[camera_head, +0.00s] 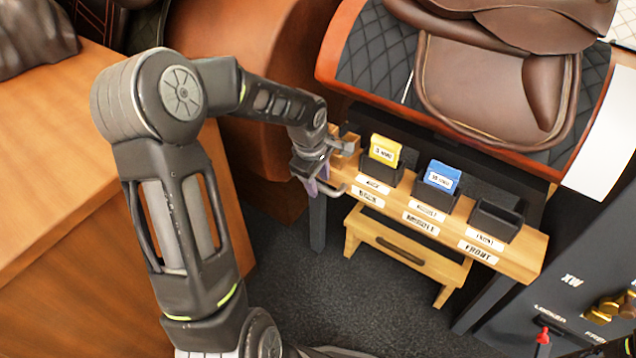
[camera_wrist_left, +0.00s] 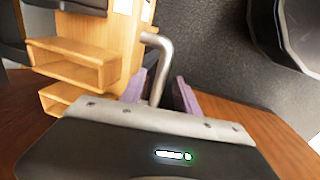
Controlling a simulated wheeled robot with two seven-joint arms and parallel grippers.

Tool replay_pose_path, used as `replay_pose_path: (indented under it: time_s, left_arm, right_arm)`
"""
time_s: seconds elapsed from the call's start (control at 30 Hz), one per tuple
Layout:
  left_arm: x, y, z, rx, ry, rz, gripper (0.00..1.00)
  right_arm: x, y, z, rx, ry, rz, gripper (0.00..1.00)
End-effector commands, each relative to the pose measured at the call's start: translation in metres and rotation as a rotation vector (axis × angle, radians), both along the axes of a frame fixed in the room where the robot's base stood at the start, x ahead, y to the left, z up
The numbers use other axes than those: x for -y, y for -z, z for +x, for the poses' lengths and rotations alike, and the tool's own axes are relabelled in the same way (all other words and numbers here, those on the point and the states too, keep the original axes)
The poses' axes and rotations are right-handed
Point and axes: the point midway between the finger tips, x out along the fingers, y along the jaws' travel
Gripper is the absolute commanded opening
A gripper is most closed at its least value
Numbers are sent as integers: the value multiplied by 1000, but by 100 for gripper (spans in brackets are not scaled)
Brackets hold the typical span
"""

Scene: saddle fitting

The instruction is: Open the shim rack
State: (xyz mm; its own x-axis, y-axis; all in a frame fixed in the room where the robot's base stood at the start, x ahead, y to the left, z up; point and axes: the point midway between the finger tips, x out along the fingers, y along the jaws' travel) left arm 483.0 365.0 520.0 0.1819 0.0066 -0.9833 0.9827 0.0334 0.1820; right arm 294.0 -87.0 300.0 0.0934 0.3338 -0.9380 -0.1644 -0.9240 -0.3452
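The shim rack (camera_head: 462,238) is a wooden shelf with labels reading BACK, MIDDLE and FRONT below several small black bins. A yellow shim (camera_head: 384,150) stands in the left bin and a blue shim (camera_head: 441,176) in the middle one; the right bin (camera_head: 495,219) looks empty. A bent metal handle (camera_head: 333,190) is at the rack's left end. My left gripper (camera_head: 312,184) is at this handle. In the left wrist view the handle (camera_wrist_left: 161,48) passes between its purple fingers (camera_wrist_left: 160,90), which look apart around it. My right gripper is not in view.
A brown saddle (camera_head: 490,90) on a quilted pad is behind the rack. A small wooden step (camera_head: 405,258) is below it. A wooden bench (camera_head: 60,180) is at the left. A dark panel with brass knobs (camera_head: 608,308) and a red-tipped lever (camera_head: 543,337) is at the lower right.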

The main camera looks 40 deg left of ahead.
Motion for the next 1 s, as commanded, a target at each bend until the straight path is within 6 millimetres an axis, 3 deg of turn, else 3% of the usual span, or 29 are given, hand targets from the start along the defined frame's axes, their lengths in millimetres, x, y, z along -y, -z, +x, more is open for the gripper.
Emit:
replay_pose_path:
  time_s: [0.3,0.77,1.0]
  left_arm:
    - [0,3,1,1,0,0,38]
    - [0,3,1,1,0,0,0]
    - [0,3,1,1,0,0,0]
  right_arm:
    - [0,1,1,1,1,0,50]
    - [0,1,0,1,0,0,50]
    - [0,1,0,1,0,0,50]
